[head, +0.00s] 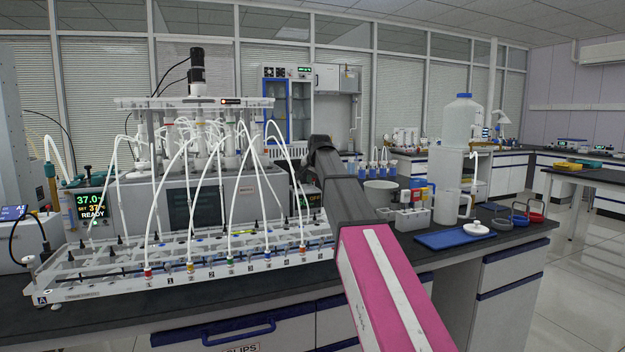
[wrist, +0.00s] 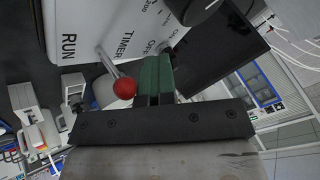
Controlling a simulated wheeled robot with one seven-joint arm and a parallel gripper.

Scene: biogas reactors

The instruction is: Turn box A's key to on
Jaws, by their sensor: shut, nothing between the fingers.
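In the wrist view, my gripper (wrist: 157,70) is shut and empty, its dark green fingers together. No A label shows on this panel, and I cannot make out a key for certain. In the head view, my arm covers most of a dark box with a green readout (head: 315,200).
A tube rack (head: 180,285) with white hoses and a corner marked A fills the bench's left front. A reactor (head: 195,120) stands behind it. To the right are a blue tray (head: 455,240), a large bottle (head: 455,150) and a white rack (head: 405,218).

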